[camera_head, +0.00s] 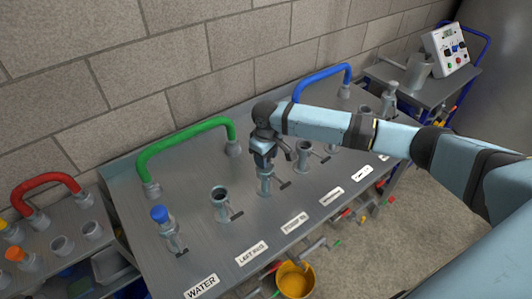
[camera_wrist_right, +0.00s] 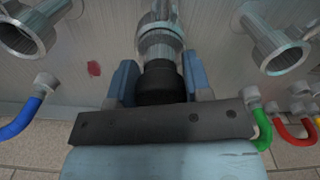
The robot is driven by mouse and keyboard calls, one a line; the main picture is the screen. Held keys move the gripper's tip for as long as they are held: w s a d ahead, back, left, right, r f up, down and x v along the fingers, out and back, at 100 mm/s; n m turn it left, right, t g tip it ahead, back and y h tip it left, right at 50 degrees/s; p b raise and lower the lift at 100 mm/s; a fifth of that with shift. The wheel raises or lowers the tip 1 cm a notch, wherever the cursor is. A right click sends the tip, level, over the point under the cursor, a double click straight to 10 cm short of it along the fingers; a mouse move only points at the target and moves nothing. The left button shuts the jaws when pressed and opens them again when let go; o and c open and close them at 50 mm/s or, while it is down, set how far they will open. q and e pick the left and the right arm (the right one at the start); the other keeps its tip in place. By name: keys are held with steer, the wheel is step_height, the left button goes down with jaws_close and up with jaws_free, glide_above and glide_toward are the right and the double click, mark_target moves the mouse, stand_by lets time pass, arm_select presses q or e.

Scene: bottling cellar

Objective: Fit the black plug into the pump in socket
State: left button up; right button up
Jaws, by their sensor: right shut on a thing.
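My right gripper (camera_head: 265,158) points down over the pump in socket (camera_head: 266,184), the metal socket behind the "PUMP IN" label (camera_head: 294,222). In the right wrist view my right gripper (camera_wrist_right: 160,85) is shut on the black plug (camera_wrist_right: 160,83), with one blue finger on each side. The plug is in line with the metal socket (camera_wrist_right: 160,38) and meets its mouth in the picture. How deep it sits I cannot tell. In the head view the fingers hide the plug. My left gripper is not in view.
Open sockets stand on either side, one at left (camera_head: 222,204) and one at right (camera_head: 304,155). A blue plug (camera_head: 159,214) sits in the water socket. Green (camera_head: 186,146) and blue (camera_head: 320,80) hoses arch behind. A yellow bucket (camera_head: 295,280) stands below the front edge.

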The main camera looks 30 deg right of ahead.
steer(key=shift+f, duration=0.4)
stand_by(1.1)
steer(key=o, duration=1)
